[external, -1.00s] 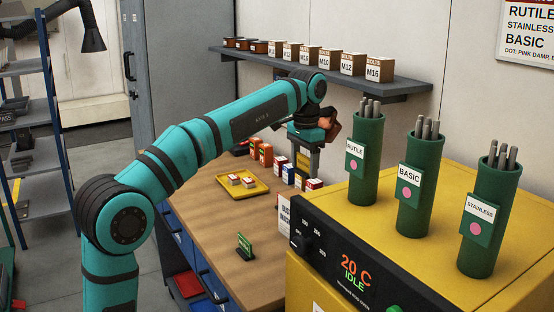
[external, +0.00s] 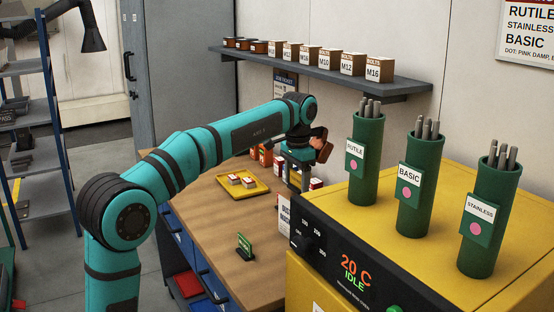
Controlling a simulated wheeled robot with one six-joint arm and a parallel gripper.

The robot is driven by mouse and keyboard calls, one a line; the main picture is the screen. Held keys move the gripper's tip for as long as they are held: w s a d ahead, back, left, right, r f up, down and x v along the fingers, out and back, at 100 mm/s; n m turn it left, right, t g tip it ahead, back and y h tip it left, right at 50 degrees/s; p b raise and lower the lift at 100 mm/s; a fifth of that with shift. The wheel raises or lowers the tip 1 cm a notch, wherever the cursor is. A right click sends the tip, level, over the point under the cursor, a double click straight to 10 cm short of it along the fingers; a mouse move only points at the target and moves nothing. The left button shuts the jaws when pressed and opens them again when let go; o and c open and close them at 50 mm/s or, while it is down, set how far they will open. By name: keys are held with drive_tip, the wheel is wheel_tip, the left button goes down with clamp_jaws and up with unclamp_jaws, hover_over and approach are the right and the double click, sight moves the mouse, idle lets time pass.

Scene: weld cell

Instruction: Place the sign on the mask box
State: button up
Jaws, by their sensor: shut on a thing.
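My gripper (external: 297,178) points down over the far right part of the wooden bench, beside the row of small boxes. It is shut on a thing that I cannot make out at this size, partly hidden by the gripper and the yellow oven. A small green sign (external: 244,245) stands on the bench near its front, well apart from my gripper. Small boxes stand at the back of the bench, among them an orange one (external: 266,155) and a red-and-white one (external: 315,184). I cannot tell which is the mask box.
A yellow tray (external: 227,193) with small boxes lies on the bench. The yellow oven (external: 390,255) carries three green rod tubes (external: 362,185) close to the right of my arm. A wall shelf (external: 320,72) with boxes hangs above. The middle of the bench (external: 210,225) is clear.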

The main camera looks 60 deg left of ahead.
drive_tip(key=shift+f, duration=0.8)
drive_tip(key=shift+f, duration=0.15)
drive_tip(key=o, duration=1)
wheel_tip(320, 180, up, 12)
drive_tip(key=shift+f, duration=0.1)
drive_tip(key=shift+r, duration=0.3)
